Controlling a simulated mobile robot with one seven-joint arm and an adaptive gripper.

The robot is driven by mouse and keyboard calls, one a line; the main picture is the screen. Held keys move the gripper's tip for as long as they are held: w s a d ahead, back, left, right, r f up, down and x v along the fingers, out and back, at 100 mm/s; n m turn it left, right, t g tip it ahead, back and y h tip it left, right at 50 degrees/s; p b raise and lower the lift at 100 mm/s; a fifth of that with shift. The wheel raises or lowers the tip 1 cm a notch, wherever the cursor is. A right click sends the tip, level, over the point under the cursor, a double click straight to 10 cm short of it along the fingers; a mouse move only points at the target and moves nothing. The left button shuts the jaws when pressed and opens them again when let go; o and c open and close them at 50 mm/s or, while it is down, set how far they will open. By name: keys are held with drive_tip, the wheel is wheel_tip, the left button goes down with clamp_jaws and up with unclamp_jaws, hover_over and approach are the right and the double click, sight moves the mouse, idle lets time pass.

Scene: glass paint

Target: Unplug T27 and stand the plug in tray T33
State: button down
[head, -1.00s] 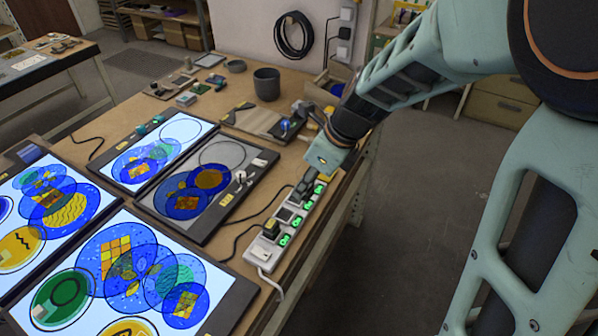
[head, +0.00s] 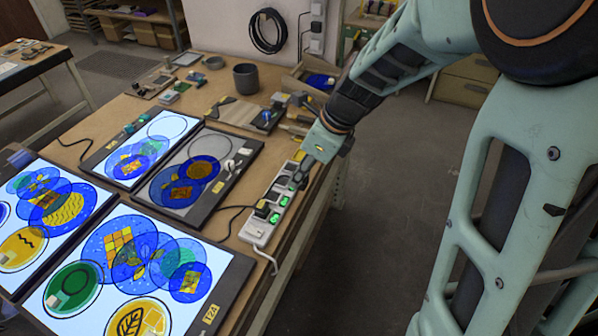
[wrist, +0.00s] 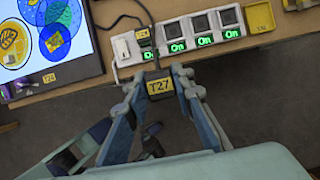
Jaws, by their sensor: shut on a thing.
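My gripper (wrist: 160,78) is shut on the plug labelled T27 (wrist: 160,88) in the wrist view. The plug is clear of the sockets, beside the white power strip (wrist: 185,55) and over the table's front edge. I cannot read a T33 label; a yellow tray-like piece (wrist: 260,16) lies past the strip's end.
Several sockets show green "On" displays. A white switch piece (wrist: 122,48) is at the strip's left end. Lit glass panels (head: 125,265) fill the left of the table. A dark cup (head: 246,77) stands at the back. Open floor (head: 375,220) lies to the right.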

drive_tip(key=shift+r+p, duration=1.95)
drive_tip(key=shift+r, duration=0.2)
drive_tip(key=shift+f, duration=0.15)
